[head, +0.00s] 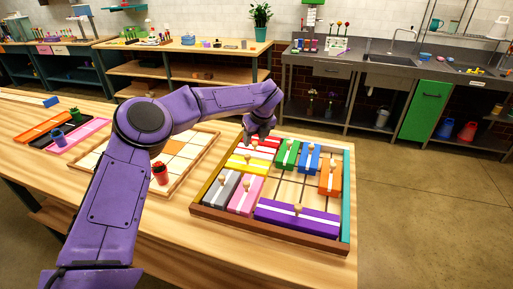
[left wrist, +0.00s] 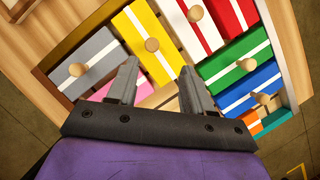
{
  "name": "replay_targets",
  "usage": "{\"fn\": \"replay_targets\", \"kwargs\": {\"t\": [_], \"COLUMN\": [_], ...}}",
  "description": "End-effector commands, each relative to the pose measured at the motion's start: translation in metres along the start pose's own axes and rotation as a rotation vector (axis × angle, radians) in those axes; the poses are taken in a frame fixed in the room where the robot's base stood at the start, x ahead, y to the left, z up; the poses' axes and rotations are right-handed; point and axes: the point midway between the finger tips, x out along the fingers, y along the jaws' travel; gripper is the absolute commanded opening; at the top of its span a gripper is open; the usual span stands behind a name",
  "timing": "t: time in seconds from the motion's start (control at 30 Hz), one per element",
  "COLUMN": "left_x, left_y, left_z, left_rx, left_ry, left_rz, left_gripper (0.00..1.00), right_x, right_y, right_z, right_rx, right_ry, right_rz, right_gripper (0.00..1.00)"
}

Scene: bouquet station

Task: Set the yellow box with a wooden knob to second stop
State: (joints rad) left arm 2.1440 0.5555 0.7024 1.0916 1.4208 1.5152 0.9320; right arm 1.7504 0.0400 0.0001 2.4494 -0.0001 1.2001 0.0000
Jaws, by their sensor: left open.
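The yellow box (head: 236,164) has a white stripe and a round wooden knob. My right gripper is out of view.
The tray also holds pink (head: 245,195), purple (head: 298,217), green (head: 288,153), blue (head: 309,159) and orange (head: 331,178) boxes with knobs. Bare tray floor (head: 287,188) shows in the middle. A red cup (head: 160,174) stands to the left on a checked board (head: 181,148).

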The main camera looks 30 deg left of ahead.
Motion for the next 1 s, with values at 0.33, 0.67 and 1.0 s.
{"fn": "replay_targets", "kwargs": {"t": [0.33,0.67,1.0], "left_x": [0.072,0.102,0.102], "left_y": [0.0,-0.002,-0.001], "left_z": [0.001,0.0,0.0], "left_rx": [0.003,0.005,0.006], "left_ry": [0.002,0.0,0.0], "left_rz": [0.008,0.003,0.004], "left_gripper": [0.51,0.51,0.0], "right_x": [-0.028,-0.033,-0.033], "right_y": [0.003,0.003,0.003], "right_z": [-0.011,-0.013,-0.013], "right_rx": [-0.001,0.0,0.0], "right_ry": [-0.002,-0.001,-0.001], "right_rz": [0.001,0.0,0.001], "right_gripper": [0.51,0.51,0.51]}}
